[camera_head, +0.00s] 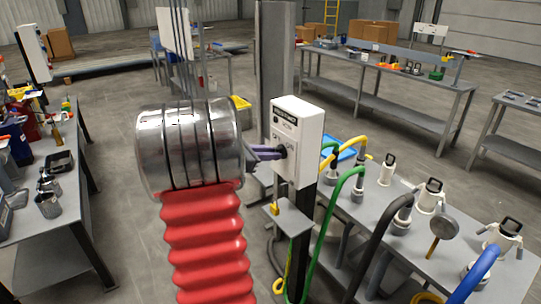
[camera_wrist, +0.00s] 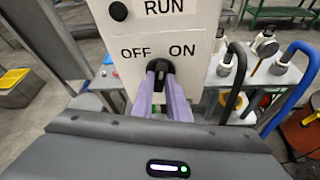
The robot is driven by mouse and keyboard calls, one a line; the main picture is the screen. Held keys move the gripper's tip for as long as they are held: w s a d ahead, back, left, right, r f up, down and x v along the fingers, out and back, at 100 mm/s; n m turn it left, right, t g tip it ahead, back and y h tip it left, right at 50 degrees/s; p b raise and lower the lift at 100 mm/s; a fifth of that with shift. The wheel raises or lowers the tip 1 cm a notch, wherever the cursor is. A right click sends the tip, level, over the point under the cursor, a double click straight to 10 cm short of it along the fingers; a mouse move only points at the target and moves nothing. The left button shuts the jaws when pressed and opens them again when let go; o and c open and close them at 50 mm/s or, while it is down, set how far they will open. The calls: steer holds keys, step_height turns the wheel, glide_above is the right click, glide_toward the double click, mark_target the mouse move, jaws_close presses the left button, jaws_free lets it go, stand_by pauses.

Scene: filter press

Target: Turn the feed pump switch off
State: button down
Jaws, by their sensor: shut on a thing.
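The feed pump switch box is a white box (camera_head: 311,128) on a dark post, right of centre in the head view. The wrist view shows its front face (camera_wrist: 198,28) close up, with the labels RUN, OFF and ON. A black rotary knob (camera_wrist: 158,66) sits below and between OFF and ON. My gripper (camera_head: 281,151) reaches the box from the left. In the wrist view the purple fingers of my gripper (camera_wrist: 160,70) are shut on the knob, one on each side. The fingers partly hide the knob, so its pointing direction is hard to tell.
A small grey shelf (camera_head: 290,217) sticks out below the box. Green, yellow and black hoses run close to the right, towards a grey table (camera_head: 372,196) with several white-topped fittings. A workbench (camera_head: 40,268) stands at the left. Floor is open behind.

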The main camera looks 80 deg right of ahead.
steer(key=n+g+y, duration=0.1)
steer(key=n, duration=0.1)
steer(key=n+g+y, duration=0.1)
steer(key=n+g, duration=0.1)
steer(key=n, duration=0.1)
steer(key=w+d+n+g+y, duration=0.1)
steer(key=n, duration=0.2)
steer(key=shift+f, duration=0.25)
steer(key=shift+g, duration=0.3)
stand_by(0.4)
steer(key=c, duration=1.7)
jaws_free()
steer(key=shift+w+a, duration=0.1)
steer(key=v, duration=1.3)
steer(key=shift+w+a+r, duration=0.1)
steer(key=shift+w, duration=0.15)
